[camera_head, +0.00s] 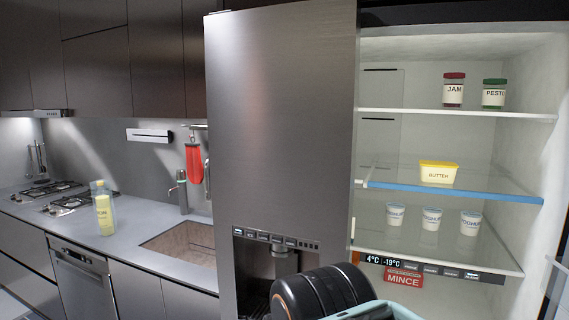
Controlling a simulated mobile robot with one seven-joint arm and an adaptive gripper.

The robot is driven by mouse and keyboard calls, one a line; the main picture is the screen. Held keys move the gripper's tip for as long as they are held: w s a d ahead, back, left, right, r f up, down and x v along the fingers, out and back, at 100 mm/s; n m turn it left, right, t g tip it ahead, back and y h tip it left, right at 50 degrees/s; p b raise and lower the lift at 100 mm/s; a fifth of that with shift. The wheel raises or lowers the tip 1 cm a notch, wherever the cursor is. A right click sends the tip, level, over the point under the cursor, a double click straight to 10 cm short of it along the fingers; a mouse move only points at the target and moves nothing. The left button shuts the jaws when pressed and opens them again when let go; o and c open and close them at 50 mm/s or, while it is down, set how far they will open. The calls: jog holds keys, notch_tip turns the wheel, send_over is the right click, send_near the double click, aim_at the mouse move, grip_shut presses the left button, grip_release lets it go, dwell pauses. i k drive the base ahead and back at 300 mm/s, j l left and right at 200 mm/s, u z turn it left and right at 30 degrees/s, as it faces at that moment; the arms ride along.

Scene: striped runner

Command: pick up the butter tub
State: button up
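The butter tub (438,172) is a yellow-lidded tub with a pale label reading BUTTER. It stands upright on the glass shelf with a blue front edge (452,190), in the open right side of the fridge. Nothing covers it. My gripper's fingers are not visible. Only a black ribbed rounded part, which looks like part of my arm, and a pale teal piece show at the bottom middle, below and left of the tub.
A jam jar (454,91) and a pesto jar (494,94) stand on the shelf above. Three yoghurt pots (431,219) stand below, over a red MINCE pack (403,280). The closed steel fridge door (281,130) borders the opening on the left. A bottle (104,212) stands on the counter.

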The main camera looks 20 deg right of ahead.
aim_at(431, 172)
jog(key=i+z, duration=0.15)
jog(key=z, duration=0.2)
jog(key=i+j+z, duration=0.15)
jog(key=z, duration=0.2)
jog(key=i+j+z, duration=0.15)
jog(key=z, duration=0.2)
